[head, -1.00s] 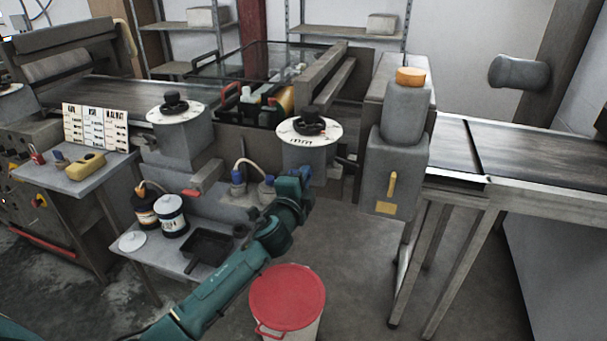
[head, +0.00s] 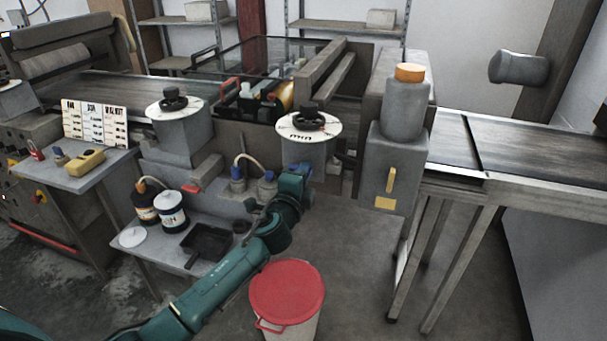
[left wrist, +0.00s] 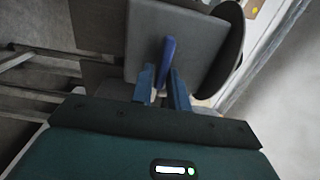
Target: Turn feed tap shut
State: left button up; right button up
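A blue lever, which I take to be the feed tap's handle (left wrist: 168,52), stands against a grey block in the left wrist view. My left gripper (left wrist: 161,88) points at it, with one dark blue finger on each side of the lever's lower end. A narrow gap shows between the fingers, and I see no clear grip on the lever. In the head view my left gripper (head: 298,174) is just below the grey housing (head: 308,155) with the white dial and black knob; my wrist hides much of the tap. My right gripper is not in view.
A red-lidded bucket (head: 287,290) stands on the floor below my left arm. A low shelf (head: 160,262) with tins and a black tray is to the left. A grey box with a yellow lever (head: 390,181) stands to the right, beside a conveyor (head: 540,150).

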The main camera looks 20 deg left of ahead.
pick_arm(q)
jog(key=o, duration=0.3)
jog(key=s, duration=1.3)
jog(key=shift+s+a+b, duration=0.1)
jog(key=shift+a+b, duration=0.1)
jog(key=shift+b, duration=0.1)
jog(key=s+d+f+n+g+h+p, duration=0.1)
jog(key=s+f+n+g, duration=0.1)
jog(key=s+f+n, duration=0.3)
jog(key=s+d+f+n+g+p, duration=0.1)
jog(key=s+f+n+g, duration=0.1)
jog(key=s+f+n, duration=0.3)
jog(key=s+d+f+n+g+h+p, duration=0.1)
jog(key=s+f+n+g, duration=0.2)
jog(key=s, duration=0.8)
jog(key=shift+s+d+f+n+h, duration=0.15)
jog(key=shift+f+n, duration=0.5)
jog(key=shift+f, duration=0.5)
jog(key=shift+w+d+f+n+h, duration=0.15)
jog(key=shift+f+n, duration=0.5)
jog(key=shift+f, duration=0.5)
jog(key=shift+s+a, duration=0.1)
